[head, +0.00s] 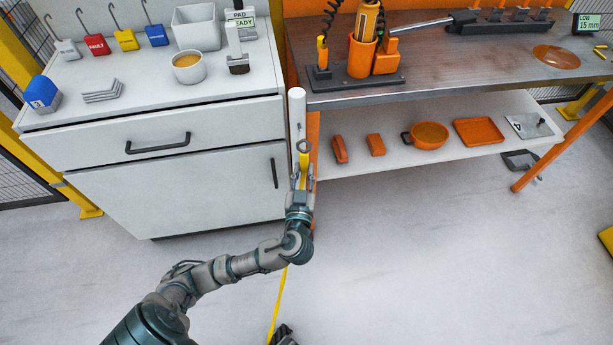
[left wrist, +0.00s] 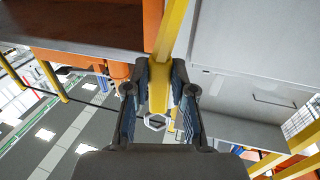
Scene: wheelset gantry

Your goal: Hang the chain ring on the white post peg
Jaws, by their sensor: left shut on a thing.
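The white post (head: 297,115) stands upright between the cabinet and the bench. A small grey ring (head: 303,146) shows in front of the post, at the top of a yellow strip. I cannot tell whether it is on a peg or only in front of it; the peg is not clear. My left gripper (head: 302,180) is just below the ring, shut on the yellow strip (head: 303,170). In the left wrist view the strip (left wrist: 159,88) runs between the two fingers, with a grey ring (left wrist: 155,122) at its near end. My right gripper is not in view.
A white cabinet (head: 200,180) stands left of the post. An orange bench (head: 440,70) with a lower shelf of orange items stands right. A yellow line (head: 278,305) runs down to a dark object (head: 283,336) at the bottom edge.

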